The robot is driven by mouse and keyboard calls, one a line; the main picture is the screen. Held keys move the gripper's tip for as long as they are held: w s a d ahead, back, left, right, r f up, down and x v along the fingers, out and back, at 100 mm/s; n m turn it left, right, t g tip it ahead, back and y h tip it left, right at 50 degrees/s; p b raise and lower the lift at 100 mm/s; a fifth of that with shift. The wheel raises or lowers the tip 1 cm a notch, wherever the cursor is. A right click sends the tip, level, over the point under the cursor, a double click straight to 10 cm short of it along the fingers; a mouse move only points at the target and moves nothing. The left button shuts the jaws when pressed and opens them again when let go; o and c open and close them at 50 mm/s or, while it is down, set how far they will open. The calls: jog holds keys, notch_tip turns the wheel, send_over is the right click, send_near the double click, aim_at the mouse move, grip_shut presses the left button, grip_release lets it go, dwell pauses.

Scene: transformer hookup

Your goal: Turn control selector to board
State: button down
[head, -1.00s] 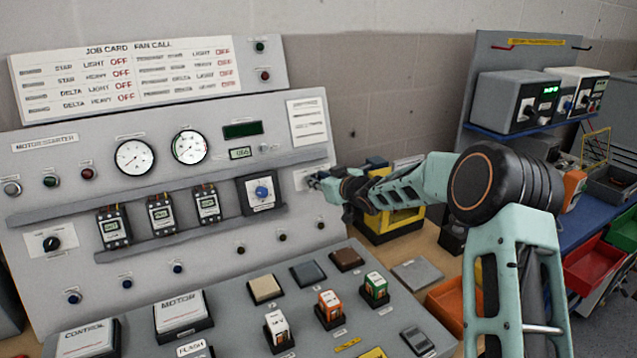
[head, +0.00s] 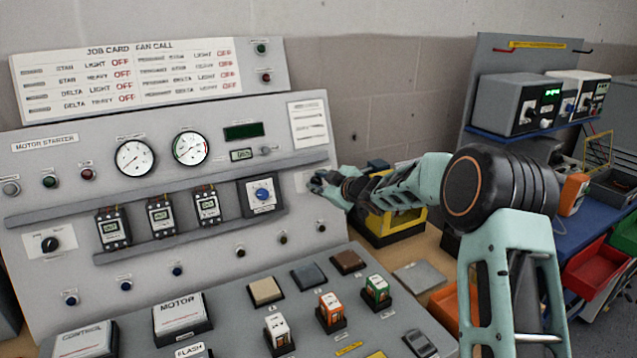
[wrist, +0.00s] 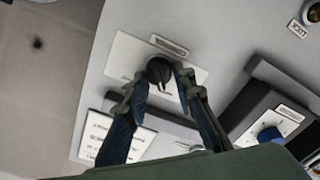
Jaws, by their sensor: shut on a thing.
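The control selector is a black round knob (wrist: 158,70) on a white plate (wrist: 125,55) with a small label above it in the wrist view. Its pointer faces toward the bottom of that view. My gripper (wrist: 161,80) has one finger on each side of the knob and is shut on it. In the head view, my gripper (head: 318,183) is at the right edge of the panel (head: 110,185), over the plate, and hides the knob. The wording around the knob is too blurred to read.
A blue knob in a dark frame (head: 262,194) sits left of my gripper on the panel; it also shows in the wrist view (wrist: 269,134). A yellow-and-black box (head: 385,228) stands on the bench right of the panel, behind my arm.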

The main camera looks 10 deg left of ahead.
dwell(0.3)
jog(key=c, duration=1.6)
grip_release()
jog(key=v, duration=1.2)
